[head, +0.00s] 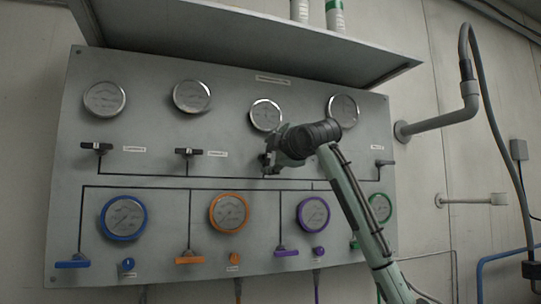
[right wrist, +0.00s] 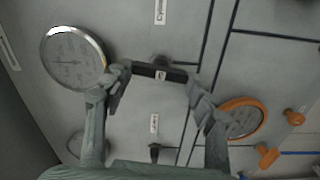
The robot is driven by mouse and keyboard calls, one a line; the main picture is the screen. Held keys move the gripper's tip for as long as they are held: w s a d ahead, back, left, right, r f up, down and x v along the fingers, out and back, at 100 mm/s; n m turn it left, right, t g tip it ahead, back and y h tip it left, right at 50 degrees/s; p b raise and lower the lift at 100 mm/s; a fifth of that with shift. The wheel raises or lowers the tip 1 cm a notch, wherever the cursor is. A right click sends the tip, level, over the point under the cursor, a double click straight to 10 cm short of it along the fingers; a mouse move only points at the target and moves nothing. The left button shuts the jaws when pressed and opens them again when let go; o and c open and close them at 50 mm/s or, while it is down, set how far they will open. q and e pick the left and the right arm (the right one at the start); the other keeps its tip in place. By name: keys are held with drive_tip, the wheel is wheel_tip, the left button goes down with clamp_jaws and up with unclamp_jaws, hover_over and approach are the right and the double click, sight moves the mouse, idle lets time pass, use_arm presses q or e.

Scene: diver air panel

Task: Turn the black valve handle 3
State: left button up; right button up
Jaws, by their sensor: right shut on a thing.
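My right gripper (head: 272,160) is at the panel's third upper position from the left, just below a round gauge (head: 266,115). In the right wrist view, its two fingers (right wrist: 158,82) stand at either end of a black bar handle (right wrist: 160,73) and are shut on it. The handle lies nearly level in that view, tilted slightly. In the head view the gripper hides most of this handle. Other black handles are the first (head: 97,146), the second (head: 188,152) and the one at the far right (head: 385,162). My left gripper is not in view.
The grey panel (head: 150,165) also carries blue (head: 72,264), orange (head: 190,258) and purple (head: 286,252) lower handles with coloured-rim gauges. A shelf (head: 250,45) juts out above. A pipe with a hose (head: 440,122) is on the right wall.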

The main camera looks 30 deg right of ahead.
drive_tip(key=o, duration=1.2)
drive_tip(key=shift+c, duration=0.2)
drive_tip(key=v, duration=1.2)
drive_tip(key=shift+a, duration=0.1)
